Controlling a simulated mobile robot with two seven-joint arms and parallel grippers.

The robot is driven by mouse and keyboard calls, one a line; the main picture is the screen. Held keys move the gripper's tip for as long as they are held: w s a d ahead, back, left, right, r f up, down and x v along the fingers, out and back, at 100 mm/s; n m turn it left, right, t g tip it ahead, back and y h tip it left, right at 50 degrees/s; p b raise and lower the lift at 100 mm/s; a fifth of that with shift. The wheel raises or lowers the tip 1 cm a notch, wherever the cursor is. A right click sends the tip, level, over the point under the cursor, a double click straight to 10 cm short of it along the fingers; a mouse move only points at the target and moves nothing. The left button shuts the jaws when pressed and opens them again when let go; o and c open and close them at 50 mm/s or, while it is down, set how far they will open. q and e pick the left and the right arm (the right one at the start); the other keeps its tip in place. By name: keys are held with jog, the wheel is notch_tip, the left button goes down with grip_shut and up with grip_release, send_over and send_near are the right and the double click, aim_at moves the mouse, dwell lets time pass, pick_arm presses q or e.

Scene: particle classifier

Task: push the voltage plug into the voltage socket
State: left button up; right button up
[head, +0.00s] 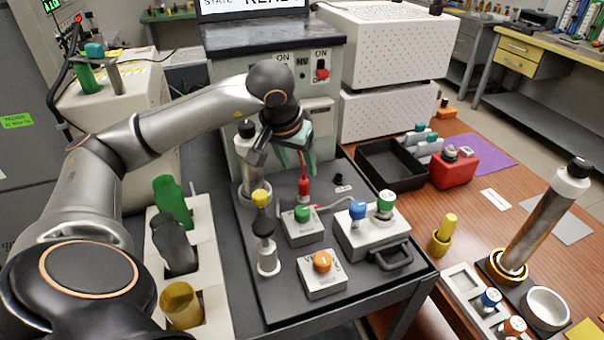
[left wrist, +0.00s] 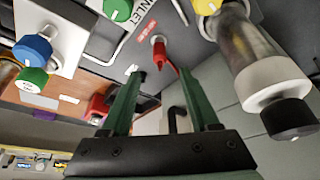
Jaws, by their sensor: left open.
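The red voltage plug (head: 304,186) stands upright on the dark bench top, and a red cable leads from it. In the left wrist view the plug (left wrist: 159,55) shows with a pale ring at its foot. That ring may be the voltage socket (left wrist: 157,38); I cannot tell how deep the plug sits. My left gripper (head: 297,158) is above the plug. Its green fingers are apart, and in the left wrist view the gripper (left wrist: 160,78) has the plug beyond its fingertips, between their lines. It holds nothing. My right gripper is not in view.
A green-knob box (head: 302,226), an orange-knob box (head: 322,272) and a box with blue and green knobs (head: 370,235) stand nearby. A yellow-topped cylinder (head: 264,235) and a black-capped metal cylinder (head: 249,170) stand left. A black tray (head: 390,182) lies to the right.

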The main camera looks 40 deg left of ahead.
pick_arm(q)
jog(key=v, duration=0.4)
jog(key=shift+s+r, duration=0.15)
jog(key=shift+r, duration=0.25)
